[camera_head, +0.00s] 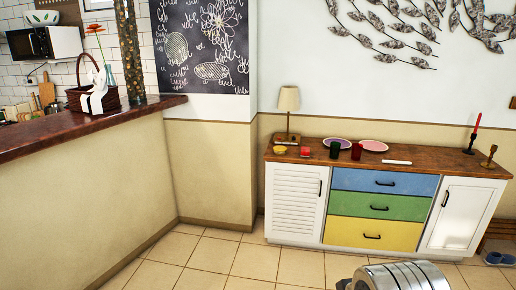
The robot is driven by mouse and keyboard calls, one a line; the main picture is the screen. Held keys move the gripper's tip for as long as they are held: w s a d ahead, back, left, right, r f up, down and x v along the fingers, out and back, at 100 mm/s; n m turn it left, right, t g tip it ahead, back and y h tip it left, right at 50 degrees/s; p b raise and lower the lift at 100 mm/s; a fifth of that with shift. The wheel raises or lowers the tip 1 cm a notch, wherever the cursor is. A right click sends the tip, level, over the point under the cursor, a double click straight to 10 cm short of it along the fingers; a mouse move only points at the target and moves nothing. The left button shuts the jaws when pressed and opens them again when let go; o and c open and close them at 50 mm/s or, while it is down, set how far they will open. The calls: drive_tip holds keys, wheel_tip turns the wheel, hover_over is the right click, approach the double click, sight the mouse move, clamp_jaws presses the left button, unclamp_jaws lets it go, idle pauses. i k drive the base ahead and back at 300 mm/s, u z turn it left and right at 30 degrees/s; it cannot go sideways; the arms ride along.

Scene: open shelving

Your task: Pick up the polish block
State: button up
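I cannot tell for sure which thing is the polish block. A slim white bar (397,162) lies flat on the wooden top of the sideboard (440,166), near its front edge right of centre. A small red item (305,152) sits on the same top toward the left. Both are small at this distance. No gripper fingers show. A silver ribbed part at the bottom edge looks like part of my own body, and nothing is seen held.
The sideboard also bears a lamp (288,104), a yellow bowl (280,150), a dark green cup (334,150), a red cup (356,152), two plates and candlesticks. A counter (80,130) stands at left. Tiled floor before the sideboard looks clear. Slippers (498,258) lie at right.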

sight(305, 150)
drive_tip(key=i, duration=3.8)
drive_tip(key=u, duration=0.1)
